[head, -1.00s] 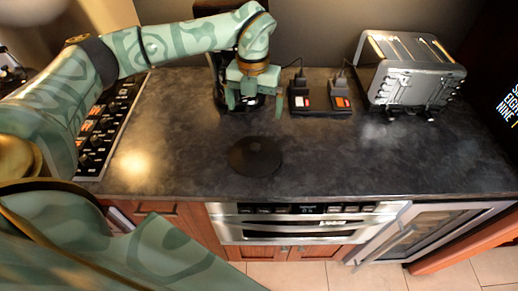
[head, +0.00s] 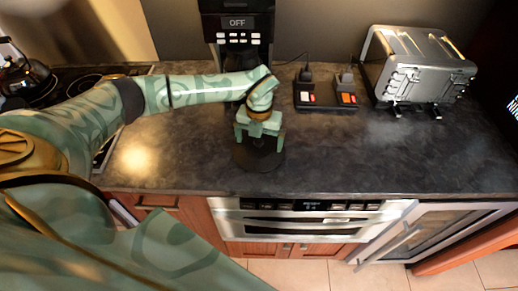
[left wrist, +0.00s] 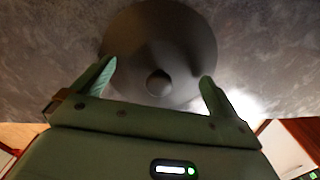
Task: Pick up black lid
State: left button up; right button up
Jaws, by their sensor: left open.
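The black lid (head: 245,160) is a dark round disc lying on the dark countertop near its front edge. In the left wrist view the lid (left wrist: 160,35) has a small round knob (left wrist: 159,83) at its middle. My left gripper (head: 258,142) is over the lid in the head view and hides part of it. In the left wrist view its two green fingers (left wrist: 155,82) are spread wide, with the knob between them and clear space on both sides. It holds nothing. My right gripper is not in view.
A coffee maker (head: 238,30) stands behind my left gripper. Two small black devices (head: 326,95) and a silver toaster (head: 418,68) stand to the right. A stove (head: 80,88) is at the left. The microwave drawer (head: 310,220) is below the counter edge. The front right counter is clear.

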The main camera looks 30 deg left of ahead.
pick_arm(q)
jog(key=shift+s+f, duration=0.15)
jog(key=shift+f, duration=0.05)
grip_shut()
dwell(0.3)
